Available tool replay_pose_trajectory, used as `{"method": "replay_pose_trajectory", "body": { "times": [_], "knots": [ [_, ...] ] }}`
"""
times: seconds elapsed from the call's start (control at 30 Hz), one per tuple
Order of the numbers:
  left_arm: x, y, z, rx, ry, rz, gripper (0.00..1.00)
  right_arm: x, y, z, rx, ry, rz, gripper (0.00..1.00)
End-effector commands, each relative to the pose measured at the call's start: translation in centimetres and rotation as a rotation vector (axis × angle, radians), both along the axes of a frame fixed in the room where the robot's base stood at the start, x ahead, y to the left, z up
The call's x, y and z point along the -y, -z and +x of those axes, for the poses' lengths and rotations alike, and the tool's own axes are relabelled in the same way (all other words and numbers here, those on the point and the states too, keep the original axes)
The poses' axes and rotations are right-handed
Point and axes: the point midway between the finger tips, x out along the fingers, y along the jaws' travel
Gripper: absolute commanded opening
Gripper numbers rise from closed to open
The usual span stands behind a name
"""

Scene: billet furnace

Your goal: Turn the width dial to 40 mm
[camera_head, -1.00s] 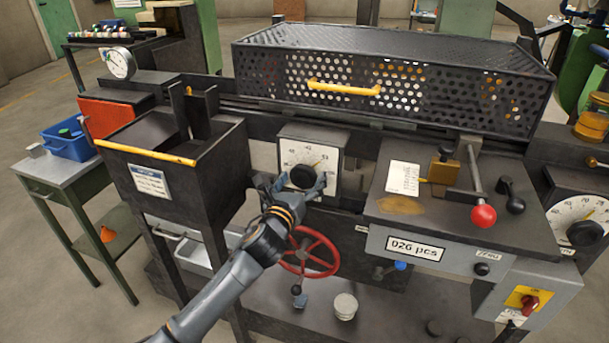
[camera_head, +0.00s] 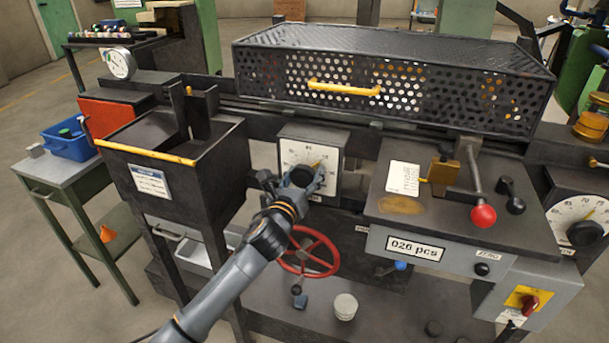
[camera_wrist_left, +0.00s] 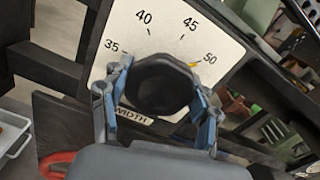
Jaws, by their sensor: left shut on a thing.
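The width dial is a white square plate (camera_head: 325,150) with a black knob (camera_head: 302,176) on the front of the machine. In the left wrist view, the dial plate (camera_wrist_left: 165,35) carries 35, 40, 45, 50 and the word WIDTH, partly covered. A yellow pointer (camera_wrist_left: 194,65) sticks out from the knob (camera_wrist_left: 160,84) toward the 50 mark. My left gripper (camera_head: 295,180) is shut on the knob, with one blue-grey finger on each side of it, as the left wrist view (camera_wrist_left: 158,98) also shows. My right gripper is not in view.
A red handwheel (camera_head: 310,252) sits just below the dial. A dark hopper (camera_head: 215,160) stands to the left, and a control desk with a red-knobbed lever (camera_head: 483,215) to the right. A perforated guard (camera_head: 400,85) lies above. Another dial (camera_head: 580,222) is at far right.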

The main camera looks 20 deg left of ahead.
Motion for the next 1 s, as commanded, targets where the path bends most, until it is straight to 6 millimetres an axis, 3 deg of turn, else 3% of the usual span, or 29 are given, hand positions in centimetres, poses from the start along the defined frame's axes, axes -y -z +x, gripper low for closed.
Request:
{"method": "replay_pose_trajectory", "body": {
  "times": [0.37, 1.0],
  "knots": [
    [0.0, -0.1, 0.0, -0.008, -0.001, -0.177, 0.30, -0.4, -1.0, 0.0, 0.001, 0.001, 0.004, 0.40],
    [0.0, -0.1, 0.0, -0.027, -0.001, -0.779, 0.30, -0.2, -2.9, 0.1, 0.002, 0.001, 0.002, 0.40]
  ]
}}
